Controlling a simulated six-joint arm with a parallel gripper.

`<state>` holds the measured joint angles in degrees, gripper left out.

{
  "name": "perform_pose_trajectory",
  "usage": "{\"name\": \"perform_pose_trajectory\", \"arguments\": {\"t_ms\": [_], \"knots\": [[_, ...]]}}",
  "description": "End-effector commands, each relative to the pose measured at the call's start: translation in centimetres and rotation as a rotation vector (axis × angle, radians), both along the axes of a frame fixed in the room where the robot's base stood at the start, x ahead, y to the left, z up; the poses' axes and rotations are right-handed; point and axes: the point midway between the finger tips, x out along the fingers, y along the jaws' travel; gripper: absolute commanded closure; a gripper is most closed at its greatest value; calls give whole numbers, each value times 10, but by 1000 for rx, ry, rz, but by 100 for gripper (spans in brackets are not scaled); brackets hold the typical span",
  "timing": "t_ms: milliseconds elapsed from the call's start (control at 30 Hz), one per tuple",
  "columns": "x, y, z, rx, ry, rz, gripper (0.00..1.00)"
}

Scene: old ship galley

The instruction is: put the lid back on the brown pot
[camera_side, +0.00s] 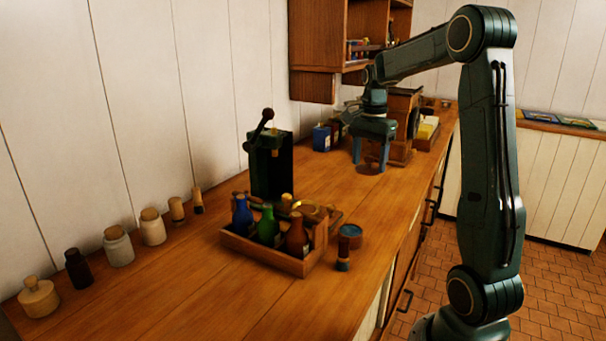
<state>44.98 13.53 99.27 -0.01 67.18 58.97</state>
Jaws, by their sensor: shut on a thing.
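My gripper (370,163) is at the back right of the wooden counter, pointing down with its two fingers apart around a thing. A flat, dark brown round thing (370,169) shows at the fingertips, low over the counter; it looks like the lid, but it is small and dim. I cannot tell whether it touches the counter. I cannot make out a brown pot without a lid. A pale brown wooden pot (39,302) with a knobbed top stands at the front left, far from my gripper.
A dark green press (270,165) stands behind. Several jars line the wall. A wooden box (400,125) and blue packet (321,138) are near my gripper. Counter between crate and gripper is clear.

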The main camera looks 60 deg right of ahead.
Motion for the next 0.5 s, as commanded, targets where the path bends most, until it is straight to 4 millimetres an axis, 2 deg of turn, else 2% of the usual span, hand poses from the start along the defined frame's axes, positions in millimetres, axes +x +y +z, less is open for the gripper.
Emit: {"name": "perform_pose_trajectory", "arguments": {"t_ms": [300, 500], "knots": [[7, 53, -44, 1, 2, 27, 62], [6, 75, -62, 1, 0, 35, 62]]}}
